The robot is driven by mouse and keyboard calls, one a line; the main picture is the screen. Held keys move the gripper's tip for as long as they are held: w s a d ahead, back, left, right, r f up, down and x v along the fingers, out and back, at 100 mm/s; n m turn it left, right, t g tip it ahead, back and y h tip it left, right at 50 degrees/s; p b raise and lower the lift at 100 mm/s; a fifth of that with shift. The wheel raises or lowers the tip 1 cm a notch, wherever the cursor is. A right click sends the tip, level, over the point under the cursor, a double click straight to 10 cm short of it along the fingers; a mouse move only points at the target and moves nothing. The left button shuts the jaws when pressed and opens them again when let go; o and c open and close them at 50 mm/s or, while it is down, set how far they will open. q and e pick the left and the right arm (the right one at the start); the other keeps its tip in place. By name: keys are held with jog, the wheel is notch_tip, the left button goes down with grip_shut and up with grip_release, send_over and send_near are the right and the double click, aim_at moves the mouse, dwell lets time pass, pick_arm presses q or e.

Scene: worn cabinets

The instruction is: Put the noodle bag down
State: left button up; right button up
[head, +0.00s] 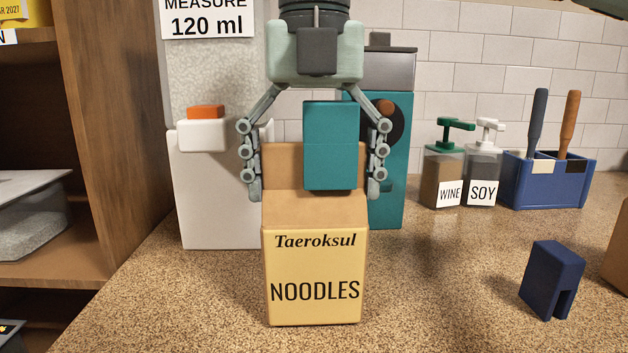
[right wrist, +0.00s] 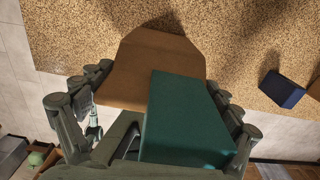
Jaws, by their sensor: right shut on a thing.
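The noodle bag (head: 315,275) is a tan, box-shaped bag with a yellow label reading "Taeroksul NOODLES". It is upright in the middle of the head view, at the counter; whether its base touches the counter is hard to tell. My right gripper (head: 312,190) comes from above, its fingers shut on the two sides of the bag's upper part. A teal block (head: 331,146) is at the bag's top, between the fingers. In the right wrist view the bag (right wrist: 152,62) shows beyond the teal block (right wrist: 185,120), between the fingers. My left gripper is not in view.
Behind the bag stand a white dispenser (head: 215,200) and a teal machine (head: 388,200). WINE (head: 443,180) and SOY (head: 483,180) bottles and a blue utensil holder (head: 545,180) are at the back right. A navy clip-like block (head: 552,280) lies right. The counter between bag and block is clear.

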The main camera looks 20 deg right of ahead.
jog(key=shift+f, duration=0.2)
jog(key=o, duration=1.6)
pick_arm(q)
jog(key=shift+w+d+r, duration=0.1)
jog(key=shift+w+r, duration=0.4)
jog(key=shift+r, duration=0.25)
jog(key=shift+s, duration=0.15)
pick_arm(e)
jog(key=shift+r, duration=0.1)
